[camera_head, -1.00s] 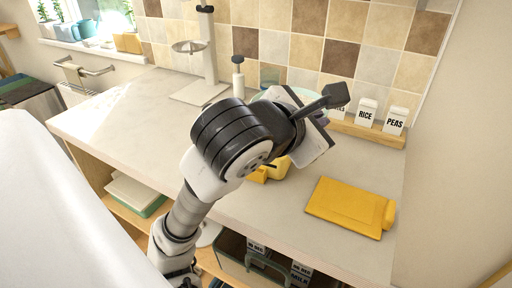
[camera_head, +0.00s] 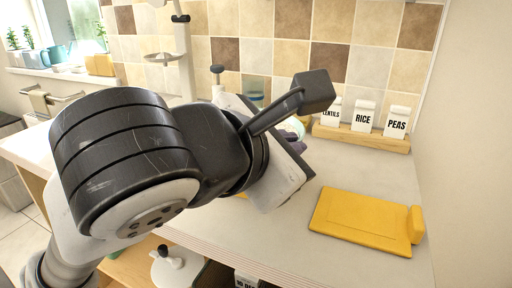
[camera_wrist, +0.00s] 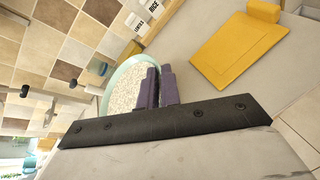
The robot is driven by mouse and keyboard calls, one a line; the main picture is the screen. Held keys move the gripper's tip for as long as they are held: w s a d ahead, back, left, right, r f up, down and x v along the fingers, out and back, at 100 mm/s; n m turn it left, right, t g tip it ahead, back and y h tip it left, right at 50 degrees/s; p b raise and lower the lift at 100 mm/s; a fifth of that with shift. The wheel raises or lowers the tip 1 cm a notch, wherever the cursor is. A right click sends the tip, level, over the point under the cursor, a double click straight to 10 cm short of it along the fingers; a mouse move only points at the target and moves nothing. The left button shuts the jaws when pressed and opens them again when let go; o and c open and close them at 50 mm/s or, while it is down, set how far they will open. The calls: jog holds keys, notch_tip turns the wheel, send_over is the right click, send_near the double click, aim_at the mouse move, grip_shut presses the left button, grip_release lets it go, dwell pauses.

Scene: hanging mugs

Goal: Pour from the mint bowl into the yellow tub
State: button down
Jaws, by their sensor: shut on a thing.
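The mint bowl (camera_wrist: 109,101) is in the wrist view, filled with pale speckled grains (camera_wrist: 125,88). My gripper's purple fingers (camera_wrist: 157,88) are shut on its rim. In the head view the bowl (camera_head: 294,126) shows only in part behind my wrist, with the dark purple fingers (camera_head: 293,142) beside it. I cannot tell how far the bowl is tilted. A small yellow sliver (camera_head: 243,196) shows under my wrist; it may be the yellow tub, which is otherwise hidden by my arm.
A yellow board (camera_head: 358,222) lies on the counter at right; it also shows in the wrist view (camera_wrist: 238,52). White labelled canisters (camera_head: 364,116) stand on a wooden rack (camera_head: 360,138) by the tiled wall. A white stand (camera_head: 184,55) is at the back.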

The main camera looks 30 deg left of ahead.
jog(key=shift+r, duration=0.15)
jog(key=shift+r+p, duration=1.35)
jog(key=shift+r, duration=0.6)
jog(key=shift+w+a+f, duration=0.1)
jog(key=shift+w, duration=0.05)
